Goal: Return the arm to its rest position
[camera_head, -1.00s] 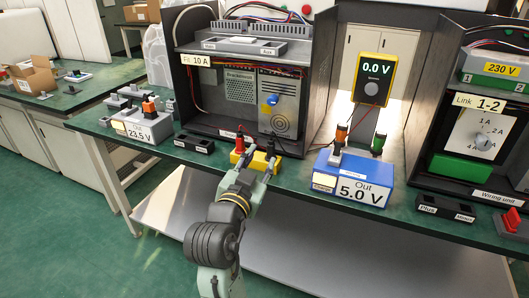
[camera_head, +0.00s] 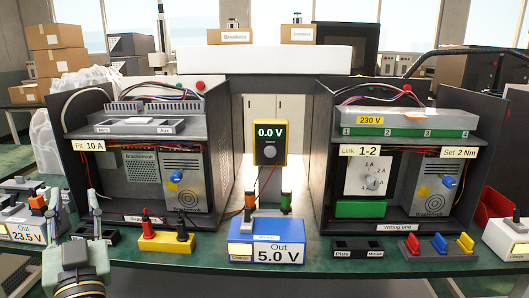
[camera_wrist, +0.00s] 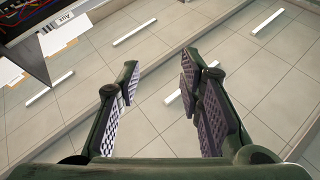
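My gripper (camera_head: 77,205) stands at the lower left of the head view, fingers pointing up, in front of the bench's left part. In the wrist view its two green, grey-padded fingers (camera_wrist: 160,85) are spread apart with nothing between them. The arm below it is mostly cut off by the frame's bottom edge. The wrist view faces a pale tiled surface with white strips, apparently the ceiling, with the corner of a dark cabinet at upper left.
The green bench (camera_head: 330,262) carries a left cabinet (camera_head: 215,160), a right cabinet (camera_head: 330,160), a yellow block (camera_head: 160,243), a blue 5.0 V supply (camera_head: 267,243) and a 23.5 V unit (camera_head: 20,230). The 23.5 V unit is close left of my gripper.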

